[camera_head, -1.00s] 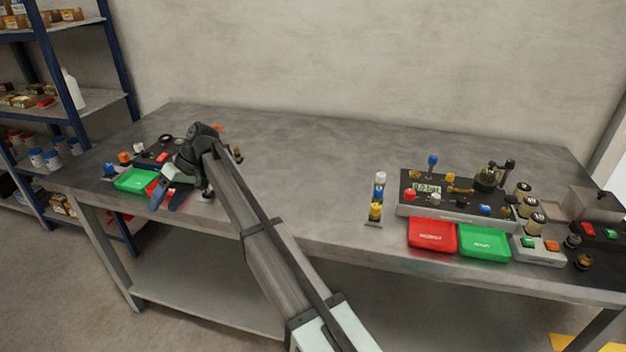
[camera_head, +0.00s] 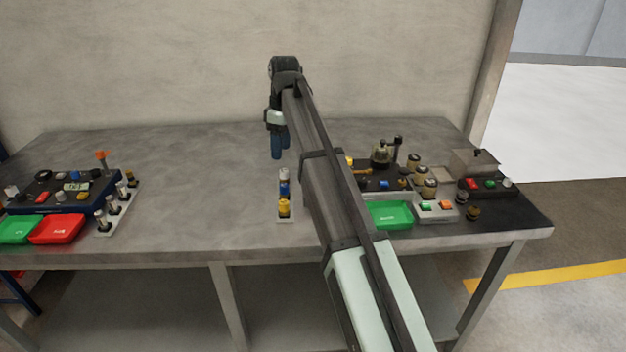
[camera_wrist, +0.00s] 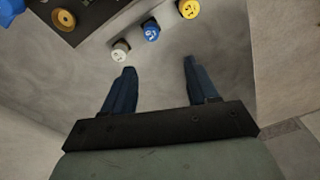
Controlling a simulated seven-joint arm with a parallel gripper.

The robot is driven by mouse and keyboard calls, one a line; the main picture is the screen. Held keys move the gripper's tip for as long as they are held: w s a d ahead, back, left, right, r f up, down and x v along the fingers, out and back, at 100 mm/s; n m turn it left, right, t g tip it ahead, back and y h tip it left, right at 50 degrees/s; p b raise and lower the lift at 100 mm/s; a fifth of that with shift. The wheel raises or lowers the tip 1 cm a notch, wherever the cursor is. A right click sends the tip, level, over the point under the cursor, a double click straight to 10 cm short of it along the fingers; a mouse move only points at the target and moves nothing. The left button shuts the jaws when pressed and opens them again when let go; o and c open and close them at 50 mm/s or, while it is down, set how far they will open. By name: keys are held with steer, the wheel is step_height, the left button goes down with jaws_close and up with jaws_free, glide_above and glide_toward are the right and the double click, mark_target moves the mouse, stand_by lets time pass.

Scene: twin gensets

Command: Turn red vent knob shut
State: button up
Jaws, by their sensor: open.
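My gripper (camera_head: 278,146) is over the middle of the bench, pointing down, with its dark blue fingers apart. In the wrist view its fingertips (camera_wrist: 159,66) are spread with only bare bench between them. No red vent knob can be made out for certain now. The right panel (camera_head: 372,184) is partly hidden behind my arm, including its left part, where a small red knob showed earlier. In the wrist view a corner of a dark panel (camera_wrist: 88,24) with a brass knob (camera_wrist: 65,19) shows at upper left, with no red knob visible on it.
A strip with white, blue and yellow caps (camera_head: 284,196) stands just in front of my gripper. A green tray (camera_head: 390,215) is right of my arm. The left panel (camera_head: 68,188) has green and red trays (camera_head: 57,229). The bench's back middle is clear.

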steer(key=d+r+h, duration=0.1)
steer(key=d+r, duration=0.1)
steer(key=d, duration=0.7)
step_height(320, 180, down, 14)
steer(key=c, duration=1)
